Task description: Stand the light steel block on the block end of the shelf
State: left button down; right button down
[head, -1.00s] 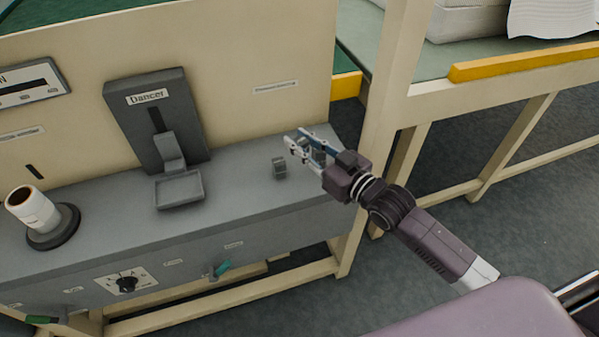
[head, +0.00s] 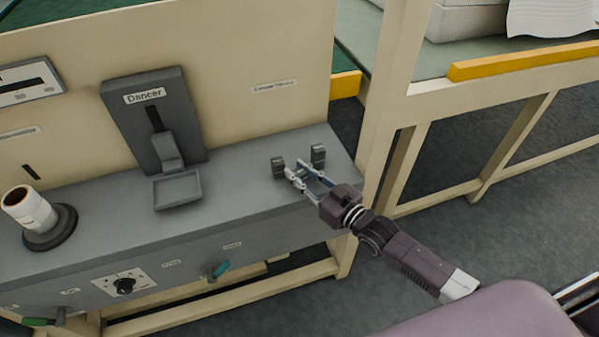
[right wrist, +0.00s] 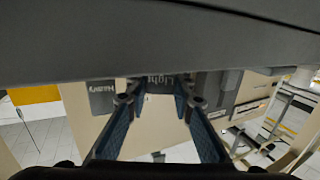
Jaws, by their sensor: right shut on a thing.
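The light steel block (head: 278,165), a small dark grey piece, is at the right part of the grey shelf (head: 235,190) in the head view. It looks upright, on or just above the shelf top; I cannot tell if it touches. My right gripper (head: 291,171) is shut on it from the front. In the right wrist view, the block's "Light" label (right wrist: 157,81) shows between the fingers of my right gripper (right wrist: 160,92). A similar block (head: 318,153) stands to the right, apart; its "Heavy" label shows in the wrist view (right wrist: 102,88). My left gripper is out of view.
The Dancer unit (head: 155,120) with its small tray (head: 178,190) stands left of the blocks. A white roll (head: 30,207) on a dark round base is at the far left. A cream panel rises behind the shelf, and a cream post (head: 390,130) is to the right.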

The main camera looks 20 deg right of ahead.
jog(key=shift+f, duration=0.1)
jog(key=c, duration=1.7)
grip_release()
jog(key=shift+o, duration=0.2)
jog(key=v, duration=1.2)
